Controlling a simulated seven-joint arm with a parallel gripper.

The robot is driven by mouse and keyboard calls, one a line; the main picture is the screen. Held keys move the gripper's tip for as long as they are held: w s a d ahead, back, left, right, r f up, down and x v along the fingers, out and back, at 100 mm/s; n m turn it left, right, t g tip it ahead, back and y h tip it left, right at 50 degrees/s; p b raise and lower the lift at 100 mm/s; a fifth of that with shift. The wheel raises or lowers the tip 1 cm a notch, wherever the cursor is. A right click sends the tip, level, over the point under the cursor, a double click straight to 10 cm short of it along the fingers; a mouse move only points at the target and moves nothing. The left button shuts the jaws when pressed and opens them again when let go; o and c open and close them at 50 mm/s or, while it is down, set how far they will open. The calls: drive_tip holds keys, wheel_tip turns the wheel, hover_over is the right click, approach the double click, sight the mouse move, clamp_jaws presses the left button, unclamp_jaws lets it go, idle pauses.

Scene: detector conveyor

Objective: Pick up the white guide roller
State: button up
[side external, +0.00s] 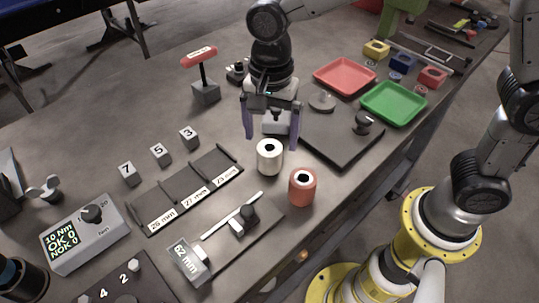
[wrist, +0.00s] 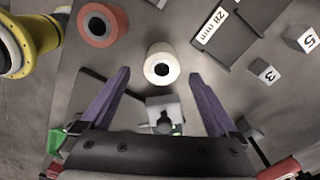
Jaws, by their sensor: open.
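The white guide roller (side external: 269,157) is a short white cylinder with a dark centre hole. It stands upright on the grey bench, next to an orange-red roller (side external: 302,188) of like shape. In the wrist view the white roller (wrist: 161,68) lies just beyond the fingertips, centred between them. My gripper (side external: 271,143) points down above and slightly behind the white roller in the side view. Its two purple fingers are spread wide with nothing between them. The gripper (wrist: 158,73) also shows in the wrist view, and the fingers do not appear to touch the roller.
A slotted tray (side external: 186,190) with millimetre labels and a 62 mm gauge (side external: 188,262) lie left of the rollers. A dark plate (side external: 340,146) lies right, with red (side external: 345,75) and green (side external: 394,103) trays beyond. Numbered blocks (side external: 160,154) stand left.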

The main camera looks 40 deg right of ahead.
sight(270, 150)
drive_tip(key=shift+w+f, duration=0.2)
drive_tip(key=shift+f, duration=2.5)
clamp_jaws()
